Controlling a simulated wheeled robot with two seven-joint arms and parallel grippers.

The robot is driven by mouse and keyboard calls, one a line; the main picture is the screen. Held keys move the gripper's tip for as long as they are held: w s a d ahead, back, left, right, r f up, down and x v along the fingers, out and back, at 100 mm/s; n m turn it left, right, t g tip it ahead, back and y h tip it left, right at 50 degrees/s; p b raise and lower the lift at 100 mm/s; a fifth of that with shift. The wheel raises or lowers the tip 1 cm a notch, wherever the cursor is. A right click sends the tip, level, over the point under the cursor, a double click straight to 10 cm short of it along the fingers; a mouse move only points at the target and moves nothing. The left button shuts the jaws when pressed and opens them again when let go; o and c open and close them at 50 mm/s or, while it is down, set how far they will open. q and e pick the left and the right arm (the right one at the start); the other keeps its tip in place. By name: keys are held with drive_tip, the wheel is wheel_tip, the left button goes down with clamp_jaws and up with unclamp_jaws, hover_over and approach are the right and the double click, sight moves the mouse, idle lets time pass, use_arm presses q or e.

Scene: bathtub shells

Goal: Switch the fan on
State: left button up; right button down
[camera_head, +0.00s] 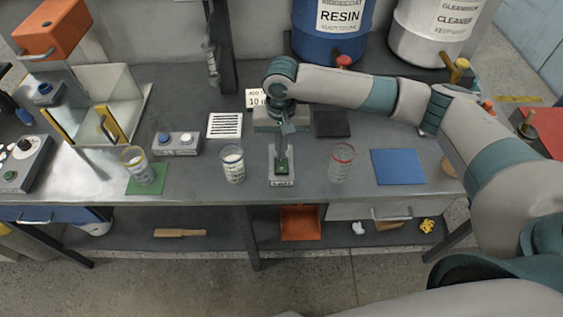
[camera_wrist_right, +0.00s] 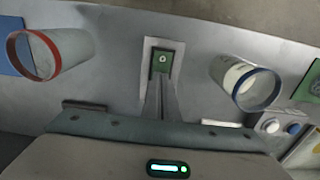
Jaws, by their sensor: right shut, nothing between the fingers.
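A small grey plate (camera_head: 280,182) with a green rocker or button (camera_head: 282,171) stands at the middle of the bench near its front edge. Its label is too small to read, and I cannot tell whether it is the fan's switch. In the right wrist view the green button (camera_wrist_right: 162,61) carries a pale mark. My right gripper (camera_head: 281,157) points down, shut and empty, right over the plate. In the wrist view its closed fingertips (camera_wrist_right: 161,78) are at the near edge of the green button; I cannot tell whether they touch. No fan is clearly identifiable. My left gripper is not in view.
A blue-rimmed cup (camera_head: 232,165) stands left of the plate and a red-rimmed cup (camera_head: 341,162) right of it. A two-button box (camera_head: 177,144), a blue mat (camera_head: 398,167) and a knobbed control box (camera_head: 22,160) are farther out. Drums (camera_head: 330,40) stand behind.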

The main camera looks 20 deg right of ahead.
drive_tip(key=shift+f, duration=0.45)
drive_tip(key=shift+r, duration=0.1)
wheel_tip(320, 180, up, 7)
drive_tip(key=p, duration=0.9)
idle(0.6)
idle(0.5)
